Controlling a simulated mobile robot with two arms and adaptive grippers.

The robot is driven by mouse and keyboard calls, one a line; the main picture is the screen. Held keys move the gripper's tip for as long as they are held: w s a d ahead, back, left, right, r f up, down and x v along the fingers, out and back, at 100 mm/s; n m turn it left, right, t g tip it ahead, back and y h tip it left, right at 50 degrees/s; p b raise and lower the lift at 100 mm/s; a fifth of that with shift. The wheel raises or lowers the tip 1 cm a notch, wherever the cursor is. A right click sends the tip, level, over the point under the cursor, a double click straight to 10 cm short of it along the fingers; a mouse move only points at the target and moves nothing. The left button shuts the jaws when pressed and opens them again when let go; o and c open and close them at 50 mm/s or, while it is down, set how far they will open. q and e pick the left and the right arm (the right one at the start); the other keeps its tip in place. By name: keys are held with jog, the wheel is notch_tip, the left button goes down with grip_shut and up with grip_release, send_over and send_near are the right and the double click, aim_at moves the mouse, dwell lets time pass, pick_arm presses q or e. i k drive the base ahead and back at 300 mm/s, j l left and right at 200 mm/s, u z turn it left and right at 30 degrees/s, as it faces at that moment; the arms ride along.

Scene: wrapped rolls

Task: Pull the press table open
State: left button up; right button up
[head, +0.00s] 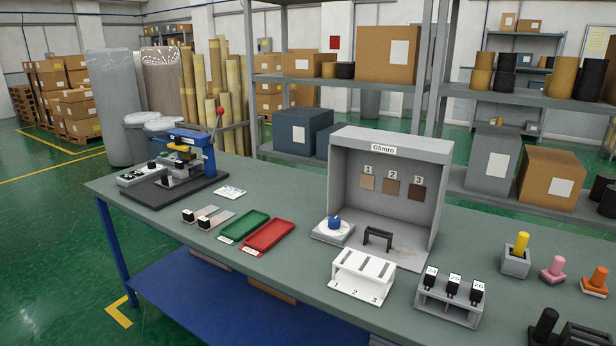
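The press (194,148) stands at the far left end of the workbench. It has a blue frame, a lever with a red knob (220,111) and a dark base plate (196,190). A light grey slab (140,176) with small black parts lies at the press's left side. A yellow part shows under the press head. The press table itself is small and partly hidden among these parts, so I cannot tell how far in or out it sits. Neither of my grippers shows in the head view.
On the green workbench (300,283) are a green tray (243,226), a red tray (268,236), a grey booth (432,190), a white numbered stand (362,277) and a grey holder (448,303). Several coloured-handled pieces stand at right. Shelves with boxes are behind.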

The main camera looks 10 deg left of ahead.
aim_at(177, 178)
jog(key=i+j, duration=0.2)
jog(key=j, duration=0.15)
jog(key=i+j+z, duration=0.1)
jog(key=j, duration=0.3)
jog(key=i+j, duration=0.2)
jog(key=j, duration=0.2)
jog(key=i+j+z, duration=0.1)
jog(key=j, duration=0.25)
jog(key=i+j, duration=0.25)
jog(key=j, duration=0.15)
jog(key=i+j, duration=0.15)
jog(key=j, duration=0.25)
jog(key=z, duration=0.05)
